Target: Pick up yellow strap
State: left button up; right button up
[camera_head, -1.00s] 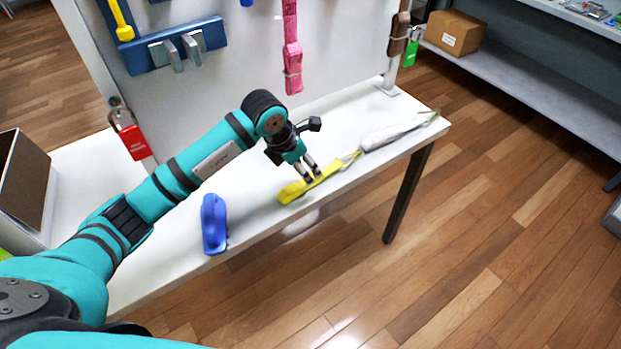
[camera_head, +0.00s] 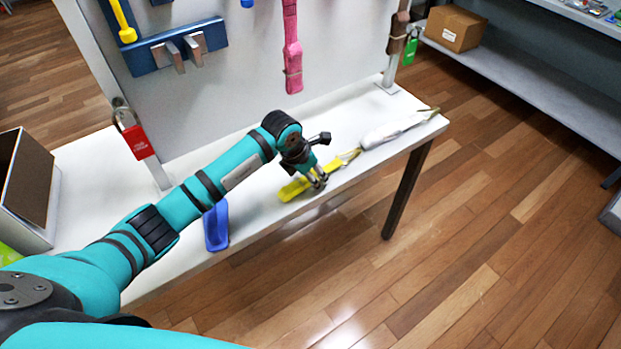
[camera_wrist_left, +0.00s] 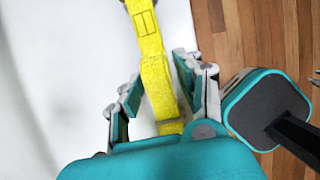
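The yellow strap (camera_head: 294,189) lies on the white table, running up and right towards a white strap. It also shows in the left wrist view (camera_wrist_left: 150,48), running lengthwise between the fingers. My left gripper (camera_head: 320,183) is down at the strap, close to the table's front edge. In the left wrist view the two fingers of this gripper (camera_wrist_left: 158,75) stand apart, one on each side of the strap, with a gap on the left side. The lower end of the strap is hidden behind the gripper body. My right gripper is not in view.
A white strap (camera_head: 385,134) lies to the right on the table (camera_head: 262,235). A panel with a pink strap (camera_head: 292,50) and a red padlock (camera_head: 138,142) rises behind. The front edge drops to the floor.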

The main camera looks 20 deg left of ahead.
pick_arm(q)
grip_shut()
jog(key=shift+r, duration=0.1)
